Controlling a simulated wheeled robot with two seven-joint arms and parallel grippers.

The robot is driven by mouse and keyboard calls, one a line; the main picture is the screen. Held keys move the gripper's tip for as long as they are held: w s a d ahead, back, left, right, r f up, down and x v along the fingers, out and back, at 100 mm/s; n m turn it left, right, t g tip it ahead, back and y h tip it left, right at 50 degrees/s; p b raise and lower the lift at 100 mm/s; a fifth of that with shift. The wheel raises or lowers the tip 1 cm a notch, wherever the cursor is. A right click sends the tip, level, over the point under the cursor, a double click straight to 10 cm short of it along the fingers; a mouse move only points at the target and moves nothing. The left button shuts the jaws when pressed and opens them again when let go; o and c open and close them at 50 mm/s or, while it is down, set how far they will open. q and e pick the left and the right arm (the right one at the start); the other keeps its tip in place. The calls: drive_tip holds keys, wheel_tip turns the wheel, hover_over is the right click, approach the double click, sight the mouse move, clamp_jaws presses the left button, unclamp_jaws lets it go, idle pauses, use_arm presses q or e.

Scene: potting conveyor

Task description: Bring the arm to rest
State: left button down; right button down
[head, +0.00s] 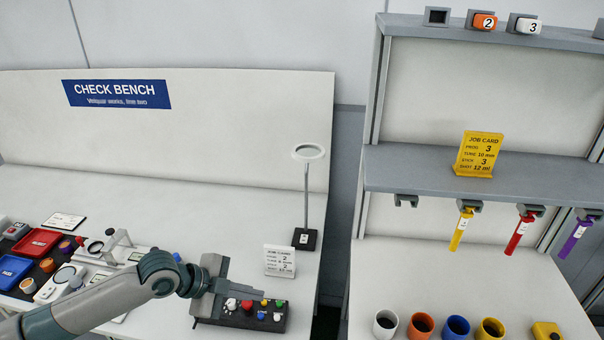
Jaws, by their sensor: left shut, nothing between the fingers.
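My left arm comes in from the lower left over the white check bench (180,205). My left gripper (262,294) is shut and empty, its fingers pointing right. It is over or just in front of a dark control box (270,319) with coloured knobs, and hides part of it. I cannot tell whether the fingers touch the box. My right gripper is not in view.
Trays and instruments, including a red tray (37,242), crowd the left. At right, a shelf unit (480,175) has hanging coloured sticks and several pots below. A gap separates the benches.

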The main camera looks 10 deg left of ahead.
use_arm(q)
drive_tip(key=s+d+f+n+y, duration=0.1)
drive_tip(key=s+d+f+n, duration=0.55)
drive_tip(key=s, duration=0.45)
drive_tip(key=s+a+f+n+g+y, duration=0.1)
drive_tip(key=s+a+f+n+y, duration=0.25)
drive_tip(key=s+a+n, duration=0.45)
drive_tip(key=s+a+f+n+g+y, duration=0.1)
drive_tip(key=s+a+f+n+y, duration=0.25)
drive_tip(key=s, duration=0.75)
wheel_tip(320, 180, down, 30)
drive_tip(key=s+f+b, duration=0.1)
drive_tip(key=b, duration=0.4)
drive_tip(key=s+a+f+g+b, duration=0.1)
drive_tip(key=s+f+b, duration=0.1)
drive_tip(key=s+f, duration=0.7)
drive_tip(key=s+a+f+g+b, duration=0.1)
drive_tip(key=s+a+f+b, duration=0.1)
drive_tip(key=s+f, duration=0.7)
wheel_tip(320, 180, down, 5)
drive_tip(key=shift+s+f, duration=0.15)
drive_tip(key=shift+s, duration=0.2)
